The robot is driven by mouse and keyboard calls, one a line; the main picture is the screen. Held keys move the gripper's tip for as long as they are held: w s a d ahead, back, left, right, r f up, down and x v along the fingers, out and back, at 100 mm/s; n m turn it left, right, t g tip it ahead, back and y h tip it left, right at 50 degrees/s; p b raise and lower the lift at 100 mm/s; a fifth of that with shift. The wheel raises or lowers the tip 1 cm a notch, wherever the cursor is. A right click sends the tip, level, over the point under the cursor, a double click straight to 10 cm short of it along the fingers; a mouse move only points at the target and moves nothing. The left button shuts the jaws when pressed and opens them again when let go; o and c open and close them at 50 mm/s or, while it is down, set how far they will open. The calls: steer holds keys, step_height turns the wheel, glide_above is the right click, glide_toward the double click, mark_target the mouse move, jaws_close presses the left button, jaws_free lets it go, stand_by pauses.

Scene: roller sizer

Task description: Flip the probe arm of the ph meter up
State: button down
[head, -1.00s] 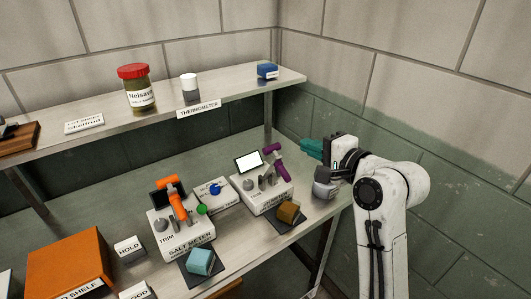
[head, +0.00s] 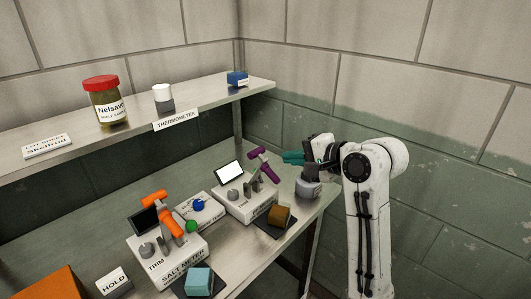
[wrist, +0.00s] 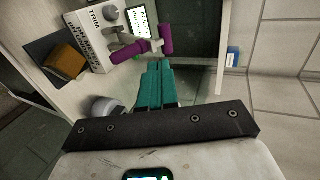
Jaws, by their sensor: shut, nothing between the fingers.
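The ph meter (head: 247,207) is a white box with a lit screen (head: 230,173), knobs and a purple probe arm (head: 268,173); its front label is partly hidden. The probe arm leans up and out from the box, with a purple crosspiece at its end. It also shows in the wrist view (wrist: 127,53), with a grey joint beside the crosspiece (wrist: 166,38). My gripper (head: 285,157) has teal fingers, shut and empty, just right of the probe arm. In the wrist view the fingertips (wrist: 159,65) point at the crosspiece and look close; contact cannot be told.
A salt meter (head: 165,255) with an orange arm (head: 165,217) stands to the left. A brown block (head: 279,216) and a teal block (head: 198,281) lie in front. A grey round object (head: 308,188) is below my gripper. An upper shelf (head: 200,105) holds a jar (head: 103,103).

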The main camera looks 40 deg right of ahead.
mark_target(258, 150)
steer(key=x, duration=0.5)
steer(key=r+x, duration=0.1)
steer(key=x, duration=0.2)
steer(key=shift+w+p, duration=0.3)
steer(key=shift+p, duration=0.1)
steer(key=shift+w+r+p, duration=0.3)
steer(key=shift+w+p, duration=0.05)
steer(key=shift+p, duration=0.25)
steer(key=w+p, duration=0.1)
steer(key=w+r+p, duration=0.1)
steer(key=shift+w+a, duration=0.1)
steer(key=shift+w, duration=0.25)
steer(key=shift+w+f, duration=0.2)
steer(key=shift+w, duration=0.1)
steer(key=shift+s+r+p, duration=0.1)
steer(key=shift+p, duration=0.25)
